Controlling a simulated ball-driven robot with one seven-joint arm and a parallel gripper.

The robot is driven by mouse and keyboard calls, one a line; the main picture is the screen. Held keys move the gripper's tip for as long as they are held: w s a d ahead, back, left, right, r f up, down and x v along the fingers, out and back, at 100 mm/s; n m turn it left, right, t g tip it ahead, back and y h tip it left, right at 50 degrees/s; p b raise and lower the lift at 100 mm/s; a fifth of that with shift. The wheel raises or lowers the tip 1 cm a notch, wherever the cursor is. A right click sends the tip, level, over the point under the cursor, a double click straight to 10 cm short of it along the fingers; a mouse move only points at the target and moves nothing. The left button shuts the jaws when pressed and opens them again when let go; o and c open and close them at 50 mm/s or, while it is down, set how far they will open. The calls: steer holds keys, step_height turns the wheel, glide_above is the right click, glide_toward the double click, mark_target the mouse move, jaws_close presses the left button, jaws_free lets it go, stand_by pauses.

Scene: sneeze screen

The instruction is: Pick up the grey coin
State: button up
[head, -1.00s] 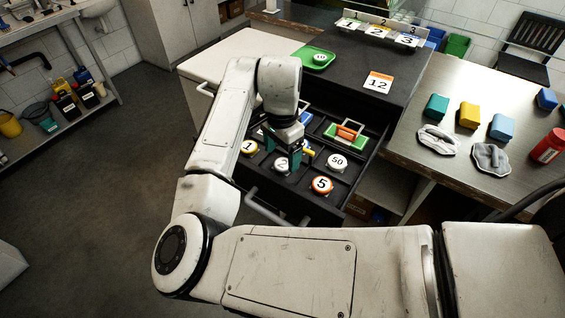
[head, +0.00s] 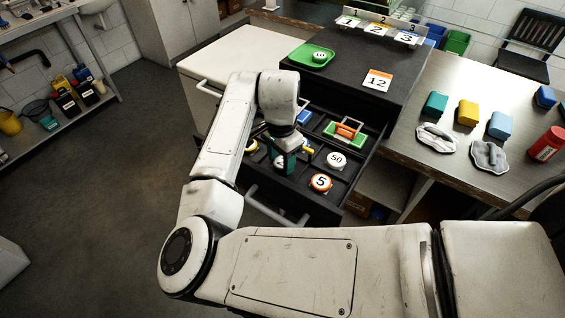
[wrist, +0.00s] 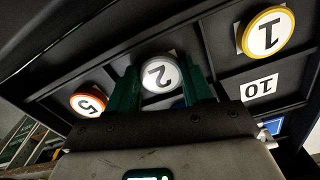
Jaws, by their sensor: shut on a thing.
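The grey coin (wrist: 161,74), a round disc with a grey rim and a white face marked 2, is between the two green fingers of my gripper (wrist: 159,82) in the wrist view. The fingers are shut on its sides. In the head view my gripper (head: 285,158) is down in the open drawer (head: 310,203), and the coin (head: 279,163) is mostly hidden by the fingers. Whether the coin touches the drawer floor is not clear.
Beside it in the drawer lie a yellow coin marked 1 (wrist: 267,31), an orange coin marked 5 (head: 320,183) and a white coin marked 50 (head: 337,160). Thin dividers separate the compartments. A green tray (head: 322,62) with a coin stands on the dark counter (head: 345,75).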

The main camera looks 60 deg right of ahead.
steer(key=shift+c, duration=1)
steer(key=shift+r+b, duration=0.4)
steer(key=shift+r, duration=0.15)
steer(key=s+a+r+b, duration=0.2)
steer(key=s+a+r, duration=0.1)
steer(key=s+r, duration=0.9)
steer(key=shift+s+a, duration=0.2)
steer(key=shift+s, duration=0.6)
steer(key=shift+d, duration=0.1)
